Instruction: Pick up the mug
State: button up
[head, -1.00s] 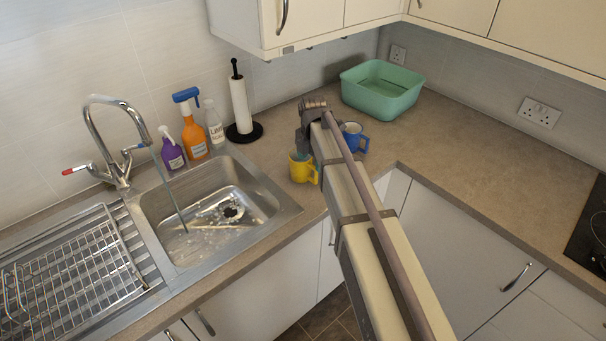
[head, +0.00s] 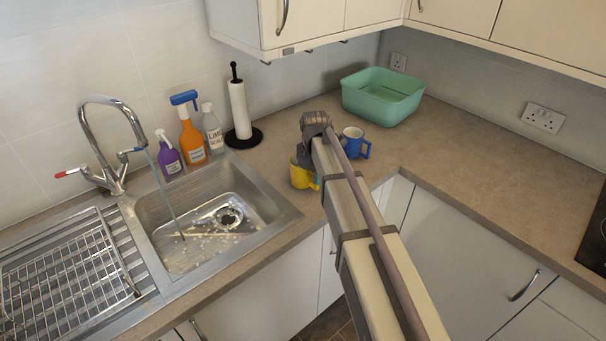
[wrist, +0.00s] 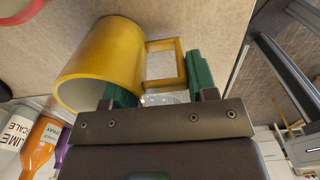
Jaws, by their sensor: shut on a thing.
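The yellow mug (head: 303,177) stands on the counter right of the sink, partly hidden behind my gripper (head: 303,155). In the wrist view the yellow mug (wrist: 98,62) fills the upper left, its square handle (wrist: 180,64) to the right. My gripper (wrist: 160,88) has green fingers, one by the mug's open rim and one just beyond the handle. It is shut on the yellow mug; the exact contact is partly hidden. A blue mug (head: 354,144) stands close by to the right, behind my arm.
A green basin (head: 383,95) stands at the back corner. A paper towel holder (head: 239,110), an orange spray bottle (head: 192,137) and other bottles stand behind the sink (head: 170,212). The tap is running. The right counter is clear up to the black hob (head: 594,240).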

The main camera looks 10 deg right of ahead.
jog(key=shift+c, duration=0.9)
notch_tip(320, 180, up, 10)
jog(key=p, duration=1)
jog(key=shift+r, duration=0.15)
jog(key=shift+f, duration=0.2)
